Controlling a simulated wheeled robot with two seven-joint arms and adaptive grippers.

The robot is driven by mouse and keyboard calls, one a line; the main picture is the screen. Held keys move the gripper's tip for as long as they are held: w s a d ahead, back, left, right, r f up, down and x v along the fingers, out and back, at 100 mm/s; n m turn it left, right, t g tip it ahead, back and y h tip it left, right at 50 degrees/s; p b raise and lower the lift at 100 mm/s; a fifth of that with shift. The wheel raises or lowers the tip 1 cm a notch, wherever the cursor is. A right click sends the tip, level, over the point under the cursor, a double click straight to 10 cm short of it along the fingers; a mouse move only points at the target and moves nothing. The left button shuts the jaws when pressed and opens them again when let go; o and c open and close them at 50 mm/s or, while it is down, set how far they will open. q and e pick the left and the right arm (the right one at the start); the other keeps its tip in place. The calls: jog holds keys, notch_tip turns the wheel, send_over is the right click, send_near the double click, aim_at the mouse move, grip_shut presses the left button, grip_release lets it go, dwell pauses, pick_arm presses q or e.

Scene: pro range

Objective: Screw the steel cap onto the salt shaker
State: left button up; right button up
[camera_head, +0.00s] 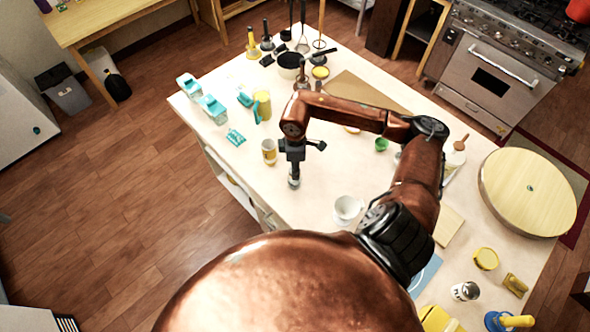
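My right gripper (293,163) points down over the table, left of its middle. A small greyish cylinder with a shiny base (294,182) shows directly below and between the fingers, and looks like the salt shaker or its steel cap. The fingers hide its upper part, and I cannot tell whether they are closed on it. A small white jar with a dark label and a metallic-looking top (465,291) stands at the table's lower right; I cannot tell if it is the shaker. My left gripper is out of view.
Teal cartons (212,109) are at the left edge. A large round wooden board (528,188) is at the right. My arm crosses the table.

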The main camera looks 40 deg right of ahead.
dwell(0.5)
jog(key=shift+m, duration=0.6)
jog(key=shift+m+p, duration=0.6)
jog(key=shift+p, duration=0.5)
jog(key=shift+w+a+r+m+p, duration=0.1)
jog(key=shift+m+p, duration=0.4)
jog(key=shift+p, duration=2.65)
jog(key=shift+m+p, duration=1.1)
jog(key=shift+p, duration=1.5)
jog(key=shift+f+p, duration=0.2)
jog(key=shift+p, duration=0.25)
